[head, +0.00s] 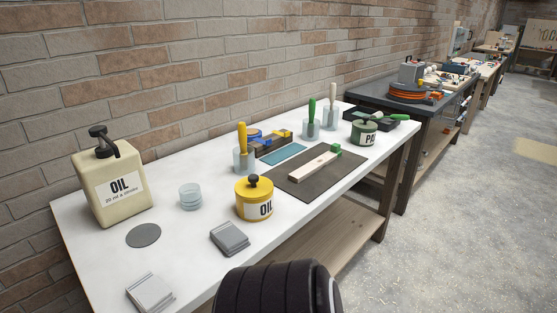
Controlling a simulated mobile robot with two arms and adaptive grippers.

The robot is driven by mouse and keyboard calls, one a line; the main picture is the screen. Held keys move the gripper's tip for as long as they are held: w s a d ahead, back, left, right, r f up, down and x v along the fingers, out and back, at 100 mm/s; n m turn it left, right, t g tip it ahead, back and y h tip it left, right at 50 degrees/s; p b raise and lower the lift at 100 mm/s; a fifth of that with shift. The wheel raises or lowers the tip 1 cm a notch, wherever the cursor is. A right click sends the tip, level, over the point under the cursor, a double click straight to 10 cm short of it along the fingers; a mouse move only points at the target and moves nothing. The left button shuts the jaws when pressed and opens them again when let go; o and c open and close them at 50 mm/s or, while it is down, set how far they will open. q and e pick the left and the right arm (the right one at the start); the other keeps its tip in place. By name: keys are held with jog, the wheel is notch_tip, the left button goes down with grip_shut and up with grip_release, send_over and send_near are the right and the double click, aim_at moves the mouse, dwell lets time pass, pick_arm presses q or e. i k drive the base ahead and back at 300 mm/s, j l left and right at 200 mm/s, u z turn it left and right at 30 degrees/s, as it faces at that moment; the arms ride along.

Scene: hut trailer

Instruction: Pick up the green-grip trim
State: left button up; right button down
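A tool with a green grip (311,109) stands upright in a clear glass cup (310,130) toward the back of the white table, near the brick wall. Only its grip shows clearly; its lower end is inside the cup. I cannot tell for sure that this is the trim. A green block (335,149) also sits at the far end of a pale wooden bar (315,167) on a dark mat (283,184). A dark tray (383,118) behind holds something with a green part. Neither of my grippers is in view.
The white table (88,244) also holds a beige oil jug (113,186), a yellow oil pot (254,201), a green pot (364,132), a yellow-handled tool (242,136) and a white-handled tool (332,97) in cups, and grey blocks (229,238). A black part of mine covers the bottom middle.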

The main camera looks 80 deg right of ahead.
aim_at(297, 176)
jog(key=z, duration=3)
jog(key=i+l, duration=0.1)
jog(key=l, duration=0.2)
